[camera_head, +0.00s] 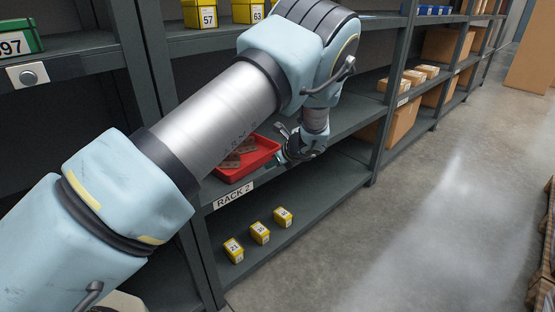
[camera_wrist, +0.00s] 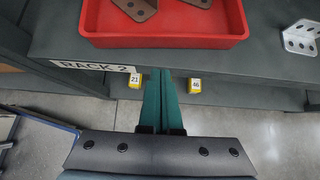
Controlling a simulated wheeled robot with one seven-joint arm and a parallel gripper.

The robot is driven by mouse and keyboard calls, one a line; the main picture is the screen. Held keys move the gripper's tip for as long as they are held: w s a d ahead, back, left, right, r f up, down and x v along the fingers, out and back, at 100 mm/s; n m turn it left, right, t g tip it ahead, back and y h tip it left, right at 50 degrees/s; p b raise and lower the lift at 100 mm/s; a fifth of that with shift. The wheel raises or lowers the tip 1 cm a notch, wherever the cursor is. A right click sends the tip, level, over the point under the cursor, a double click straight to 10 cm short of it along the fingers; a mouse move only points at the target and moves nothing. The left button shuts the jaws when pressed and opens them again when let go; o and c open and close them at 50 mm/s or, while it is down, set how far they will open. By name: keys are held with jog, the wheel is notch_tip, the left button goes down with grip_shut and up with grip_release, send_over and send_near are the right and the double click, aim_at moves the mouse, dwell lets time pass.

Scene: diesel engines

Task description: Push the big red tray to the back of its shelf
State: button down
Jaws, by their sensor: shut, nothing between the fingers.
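The big red tray (camera_head: 262,154) sits on the middle shelf (camera_head: 347,119) above the "RACK 2" label, partly hidden behind my arm in the head view. In the wrist view the tray (camera_wrist: 170,42) lies at the top, its front wall near the shelf's front edge. Brown metal brackets (camera_wrist: 137,8) lie inside it. My gripper (camera_wrist: 161,72) is shut and empty; its green fingers point at the shelf edge, just short of the tray's front wall. They look apart from the tray. In the head view my gripper's fingertips are hard to make out.
A grey metal bracket (camera_wrist: 300,38) lies on the shelf right of the tray. Small yellow boxes (camera_head: 259,232) stand on the shelf below. Cardboard boxes (camera_head: 402,115) fill the racks further right. Rack posts (camera_head: 393,87) flank the bay. The floor (camera_head: 430,200) is clear.

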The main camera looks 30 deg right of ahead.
aim_at(256, 164)
jog(key=w, duration=0.1)
jog(key=w+f, duration=0.1)
jog(key=w, duration=0.1)
jog(key=w+a+p, duration=0.1)
jog(key=w, duration=0.1)
jog(key=shift+w+f, duration=0.2)
